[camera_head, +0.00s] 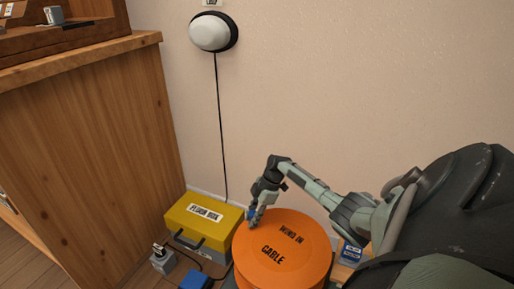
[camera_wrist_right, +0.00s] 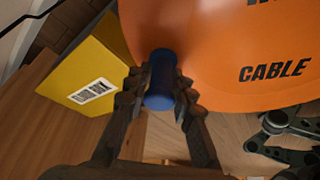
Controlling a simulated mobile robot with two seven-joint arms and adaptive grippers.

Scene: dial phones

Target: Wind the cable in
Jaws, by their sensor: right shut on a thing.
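An orange cable reel (camera_head: 285,262) stands on the floor by the wall, with "WIND IN" and "CABLE" printed on its face. It fills the top right of the right wrist view (camera_wrist_right: 220,50). A blue handle (camera_wrist_right: 160,80) sits at the reel's left edge. My right gripper (camera_head: 254,216) is shut on this handle, and its two dark fingers clasp it from both sides in the wrist view (camera_wrist_right: 160,88). A black cable (camera_head: 193,258) runs on the floor left of the reel. My left gripper is not in view.
A yellow box (camera_head: 204,218) labelled "FLUSH BOX" stands left of the reel. A grey block (camera_head: 163,260) and a blue item (camera_head: 195,280) lie in front of it. A wooden cabinet (camera_head: 90,150) is at the left. A white lamp (camera_head: 209,33) hangs on the wall with a cord down.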

